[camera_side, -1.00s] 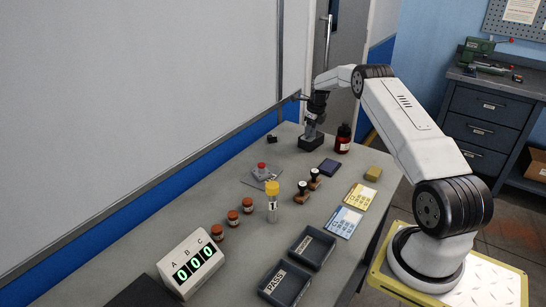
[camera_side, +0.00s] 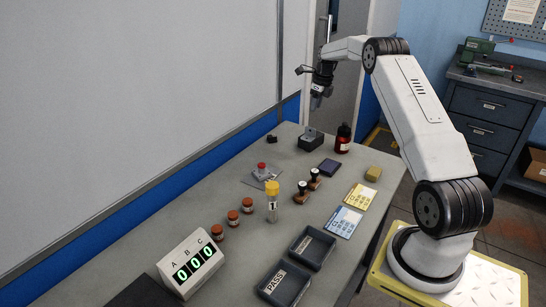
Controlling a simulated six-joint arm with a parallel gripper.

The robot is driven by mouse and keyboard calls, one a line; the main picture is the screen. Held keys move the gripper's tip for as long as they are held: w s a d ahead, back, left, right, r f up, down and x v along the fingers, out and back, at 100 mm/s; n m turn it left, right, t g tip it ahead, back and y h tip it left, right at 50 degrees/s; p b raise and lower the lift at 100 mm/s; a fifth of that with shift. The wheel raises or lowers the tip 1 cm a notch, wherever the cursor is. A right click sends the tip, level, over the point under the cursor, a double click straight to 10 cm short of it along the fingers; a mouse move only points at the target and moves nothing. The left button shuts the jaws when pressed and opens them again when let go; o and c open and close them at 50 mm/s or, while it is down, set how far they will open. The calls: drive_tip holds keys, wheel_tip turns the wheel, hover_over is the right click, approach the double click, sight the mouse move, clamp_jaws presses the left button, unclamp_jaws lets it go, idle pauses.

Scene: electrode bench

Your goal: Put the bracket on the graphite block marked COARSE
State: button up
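A dark block (camera_side: 311,143) stands near the far end of the bench, left of the brown bottle. A small grey piece (camera_side: 310,132), which looks like the bracket, sits on top of the block. No marking on the block is readable, so I cannot tell if it says COARSE. My gripper (camera_side: 316,103) is in the air above the block, pointing down and clear of it. Its fingertips are too small to show whether they are open or shut, and I see nothing clearly held in them.
A brown bottle (camera_side: 343,138) stands right of the block, and a small black item (camera_side: 271,139) lies to its left. A dark blue pad (camera_side: 330,166), two stamps, a yellow-capped vial (camera_side: 272,201), red-topped jars, trays and a counter display (camera_side: 190,263) occupy the nearer bench.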

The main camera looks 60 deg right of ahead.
drive_tip(key=shift+s+r, duration=0.15)
drive_tip(key=shift+r, duration=0.65)
drive_tip(key=a+n, duration=1.8)
drive_tip(key=a, duration=0.8)
drive_tip(key=s+a+f+n, duration=0.2)
drive_tip(key=s+a+n, duration=1.5)
drive_tip(key=a+n, duration=0.1)
drive_tip(key=shift+s+f+t, duration=0.2)
drive_tip(key=shift+f+t, duration=0.2)
